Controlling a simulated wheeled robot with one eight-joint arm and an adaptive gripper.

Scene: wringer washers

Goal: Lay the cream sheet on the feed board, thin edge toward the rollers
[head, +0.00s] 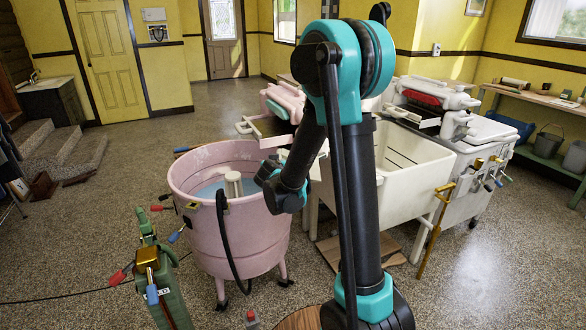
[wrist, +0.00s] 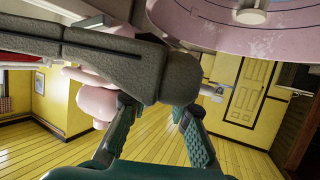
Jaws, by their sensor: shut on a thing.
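My gripper (wrist: 157,106) shows in the wrist view, its two dark green fingers shut on a thick, rough-textured folded cloth, the cream sheet (wrist: 105,65), which looks grey in the shade. The sheet is thick and rounded at the right and narrows to the left. In the head view the gripper and sheet are mostly hidden by my arm. The pink washer's wringer (head: 286,98) has a pale feed board (head: 262,130) at its front. The white washer's wringer (head: 432,92) has a red roller and a pale feed board (head: 408,116). I cannot tell that the sheet touches either board.
The pink tub (head: 190,205) with water and a pale agitator (head: 233,183) stands left of my arm; it also shows in the wrist view (wrist: 215,32). The white rinse tub (head: 425,180) is at the right. A green stand (head: 165,285) is at front left. Floor at left is open.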

